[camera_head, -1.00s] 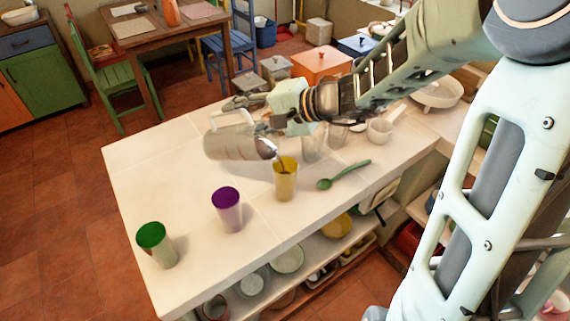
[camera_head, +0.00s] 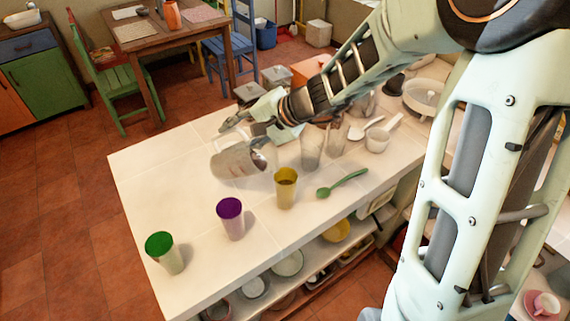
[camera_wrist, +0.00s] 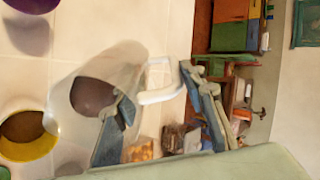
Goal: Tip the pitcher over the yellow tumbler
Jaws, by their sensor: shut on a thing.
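The pitcher (camera_head: 237,160) is a clear, greyish vessel, held tilted in the air just left of and behind the yellow tumbler (camera_head: 285,190). In the wrist view the pitcher (camera_wrist: 72,85) shows a dark brown patch inside and a white handle (camera_wrist: 160,80). The tumbler (camera_wrist: 28,137) stands upright beside it there, with a dark interior. I cannot tell how full either is. No stream between them shows. My gripper (camera_head: 240,130) is shut on the pitcher at its handle side; its fingers also show in the wrist view (camera_wrist: 157,92).
A purple tumbler (camera_head: 231,220) and a green tumbler (camera_head: 168,255) stand to the left on the white counter (camera_head: 190,195). A green spoon (camera_head: 342,183) lies right of the yellow tumbler.

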